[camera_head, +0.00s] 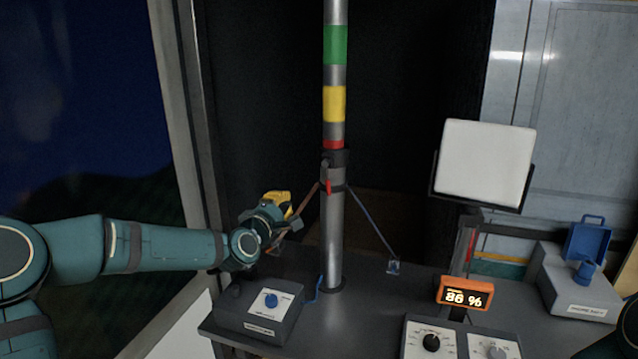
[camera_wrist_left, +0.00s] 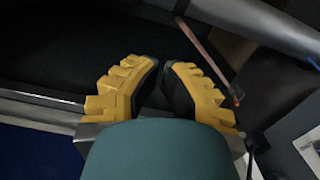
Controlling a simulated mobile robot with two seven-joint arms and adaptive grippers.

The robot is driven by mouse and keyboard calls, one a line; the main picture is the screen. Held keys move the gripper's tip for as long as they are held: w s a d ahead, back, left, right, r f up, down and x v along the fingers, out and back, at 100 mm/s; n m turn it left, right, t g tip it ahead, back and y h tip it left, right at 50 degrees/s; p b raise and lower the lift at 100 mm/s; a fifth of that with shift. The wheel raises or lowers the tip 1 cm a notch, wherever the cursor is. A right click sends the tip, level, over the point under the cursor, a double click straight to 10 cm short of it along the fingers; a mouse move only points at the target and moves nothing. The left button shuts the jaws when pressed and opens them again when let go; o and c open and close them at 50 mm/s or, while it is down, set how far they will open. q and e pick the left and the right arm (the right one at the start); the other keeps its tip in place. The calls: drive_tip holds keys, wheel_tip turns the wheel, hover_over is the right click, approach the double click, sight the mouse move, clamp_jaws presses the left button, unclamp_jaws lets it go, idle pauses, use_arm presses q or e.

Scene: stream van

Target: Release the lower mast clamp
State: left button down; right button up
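The mast (camera_head: 333,240) is an upright grey tube with green, yellow and red bands. A dark collar (camera_head: 335,157) sits just below the red band, and a small red lever (camera_head: 328,187) hangs on the tube under it; I take this for the lower clamp. My left gripper (camera_head: 283,207), with yellow fingers, is left of the mast, slightly lower than the lever and apart from it. In the left wrist view its fingers (camera_wrist_left: 160,75) stand apart with nothing between them. The mast tube (camera_wrist_left: 262,25) crosses that view's upper right. My right gripper is out of view.
A brown strap (camera_head: 307,200) and a blue strap (camera_head: 372,228) slope down from the mast's sides. On the bench are a box with a blue knob (camera_head: 271,300), an orange display (camera_head: 465,294), a white panel (camera_head: 487,162) and a box with a blue latch (camera_head: 588,240).

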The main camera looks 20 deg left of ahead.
sight(328, 179)
use_arm(q)
drive_tip(key=shift+s, duration=0.1)
drive_tip(key=w+d+p, duration=0.1)
drive_tip(key=w+d, duration=0.3)
drive_tip(key=w, duration=0.6)
drive_tip(key=shift+w+d+r+p, duration=0.2)
drive_tip(key=shift+w+d+p, duration=0.1)
drive_tip(key=shift+w, duration=0.05)
